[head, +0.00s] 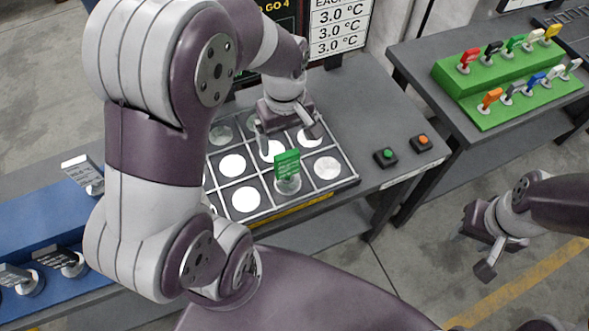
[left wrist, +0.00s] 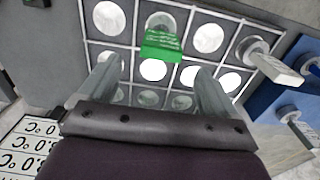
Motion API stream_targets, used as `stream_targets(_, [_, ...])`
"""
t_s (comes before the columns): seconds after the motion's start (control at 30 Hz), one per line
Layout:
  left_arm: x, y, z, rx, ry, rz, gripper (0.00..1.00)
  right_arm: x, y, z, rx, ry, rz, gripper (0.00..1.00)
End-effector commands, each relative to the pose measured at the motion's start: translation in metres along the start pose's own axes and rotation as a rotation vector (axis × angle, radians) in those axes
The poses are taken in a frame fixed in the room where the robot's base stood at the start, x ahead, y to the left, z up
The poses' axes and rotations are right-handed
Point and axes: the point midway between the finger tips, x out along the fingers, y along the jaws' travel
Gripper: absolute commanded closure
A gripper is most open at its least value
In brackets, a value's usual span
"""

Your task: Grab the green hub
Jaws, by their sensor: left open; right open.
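The green hub (head: 287,166) is an upright green tag on a round grey base, standing in a front-row cell of the gridded tray (head: 268,204). In the left wrist view the green hub (left wrist: 162,46) shows beyond my fingertips, between their lines. My left gripper (head: 288,134) is open and empty above the tray, just behind the green hub in the head view; it also shows in the left wrist view (left wrist: 155,75). No contact with the hub is visible. My right gripper (head: 500,258) is open and empty, over the floor at the right.
A green button (head: 386,157) and an orange button (head: 422,143) sit right of the tray. A green stepped rack (head: 500,80) holds several coloured tags on the right table. A blue rack (head: 50,222) with several grey tags is at left. A pale tag (left wrist: 278,66) stands at the tray's side.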

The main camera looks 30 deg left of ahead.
Motion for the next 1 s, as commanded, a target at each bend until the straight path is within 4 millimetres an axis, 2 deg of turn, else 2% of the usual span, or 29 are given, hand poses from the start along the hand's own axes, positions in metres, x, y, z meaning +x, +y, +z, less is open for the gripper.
stream_targets(0.1, [0.028,-0.001,0.001,0.001,-0.005,-0.005,0.08,-0.002,0.000,0.000,0.000,0.000,0.000,0.57])
stream_targets(0.2, [0.048,-0.001,0.001,0.002,-0.003,-0.003,0.08,-0.003,0.000,0.000,0.000,0.000,0.000,0.57])
stream_targets(0.37, [0.066,-0.001,0.002,0.003,-0.002,-0.002,0.08,-0.006,0.000,-0.001,0.000,0.000,0.000,0.57])
stream_targets(0.6, [0.107,-0.001,0.004,0.003,-0.002,-0.002,0.08,-0.011,0.000,-0.002,0.000,0.000,0.000,0.57])
stream_targets(0.87, [0.112,-0.001,0.003,0.003,0.001,0.000,0.08,-0.011,0.000,-0.001,0.000,0.000,0.000,0.57])
stream_targets(1.0, [0.112,-0.001,0.003,0.003,0.000,0.000,0.54,-0.011,0.000,-0.001,0.000,0.000,0.000,0.57])
